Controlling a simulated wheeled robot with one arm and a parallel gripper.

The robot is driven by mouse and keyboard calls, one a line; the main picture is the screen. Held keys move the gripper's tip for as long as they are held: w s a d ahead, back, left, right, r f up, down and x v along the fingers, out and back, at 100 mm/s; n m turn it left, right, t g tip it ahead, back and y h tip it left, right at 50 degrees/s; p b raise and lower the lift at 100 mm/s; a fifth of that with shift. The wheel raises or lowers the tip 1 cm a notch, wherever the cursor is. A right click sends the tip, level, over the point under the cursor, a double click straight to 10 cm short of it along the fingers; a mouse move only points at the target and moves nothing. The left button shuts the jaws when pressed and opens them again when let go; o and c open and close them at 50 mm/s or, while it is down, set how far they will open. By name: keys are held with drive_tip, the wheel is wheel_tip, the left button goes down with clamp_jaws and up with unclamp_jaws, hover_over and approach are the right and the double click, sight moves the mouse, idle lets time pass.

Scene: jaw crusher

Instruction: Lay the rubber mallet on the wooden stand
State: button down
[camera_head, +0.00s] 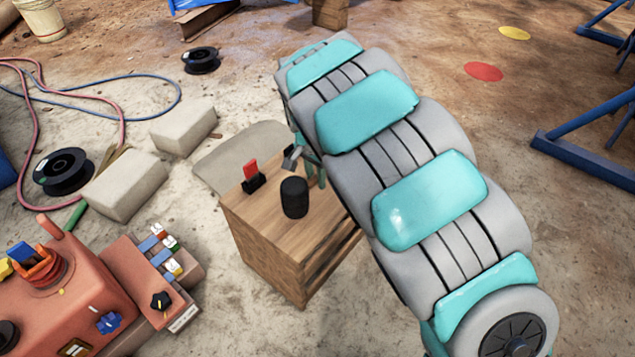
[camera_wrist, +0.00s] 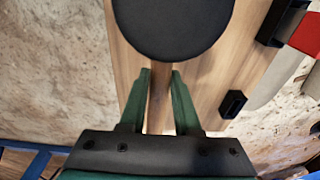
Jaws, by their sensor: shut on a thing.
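The wooden stand (camera_head: 262,215) is a boxy light-brown piece with a flat top, left of my arm in the head view. The rubber mallet's black head (camera_head: 294,197) shows over the stand's top. In the wrist view the black head (camera_wrist: 172,25) looks round, with the stand's wood grain (camera_wrist: 215,75) behind it. My gripper (camera_wrist: 160,75) has green fingers closed on the mallet's light wooden handle, which runs down between them. In the head view my arm hides most of the handle. I cannot tell whether the head touches the stand.
A red piece in a black holder (camera_head: 251,178) stands on the stand's left side. An orange control box (camera_head: 70,295) is at lower left. Pale blocks (camera_head: 125,186), black spools (camera_head: 63,171) and hoses lie to the left. Blue steel frames (camera_head: 590,140) stand at right.

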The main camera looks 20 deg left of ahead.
sight(315, 176)
drive_tip(key=shift+w, duration=0.45)
drive_tip(key=shift+f, duration=1.8)
drive_tip(key=shift+f, duration=0.15)
drive_tip(key=c, duration=0.6)
unclamp_jaws()
drive_tip(key=r, duration=0.8)
drive_tip(key=s+r, duration=0.1)
drive_tip(key=r, duration=0.3)
drive_tip(key=shift+a+r, duration=0.15)
